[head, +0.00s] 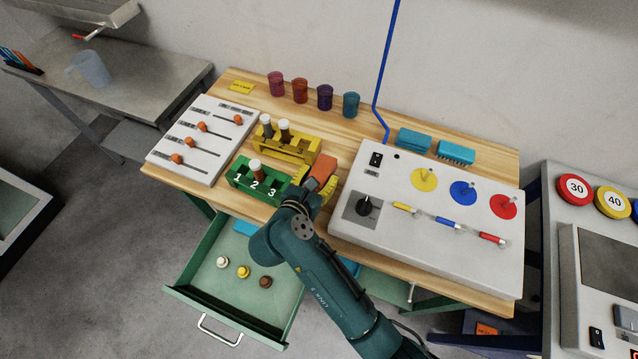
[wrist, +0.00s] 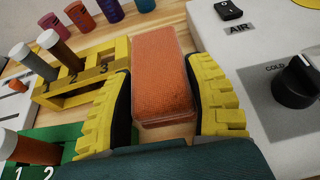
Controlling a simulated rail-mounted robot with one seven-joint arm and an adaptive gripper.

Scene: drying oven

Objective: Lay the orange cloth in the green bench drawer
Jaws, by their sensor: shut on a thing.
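The orange cloth (head: 322,168) is a folded block on the wooden bench, between the green rack and the white control panel. It also shows in the wrist view (wrist: 162,75), between the two yellow fingers. My gripper (head: 315,183) points down at the bench and is shut on the cloth; in the wrist view the gripper (wrist: 163,108) has a finger at each side of it. Whether the cloth touches the bench is unclear. The green bench drawer (head: 225,291) stands pulled open below the bench front, left of my arm. My arm hides its right part.
The drawer holds several small knobs (head: 243,272) and a blue item (head: 245,228). The green rack (head: 262,189) and yellow rack (head: 290,149) with tubes stand left of the gripper. The control panel (head: 430,200) is close on the right. Coloured cups (head: 325,97) stand behind.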

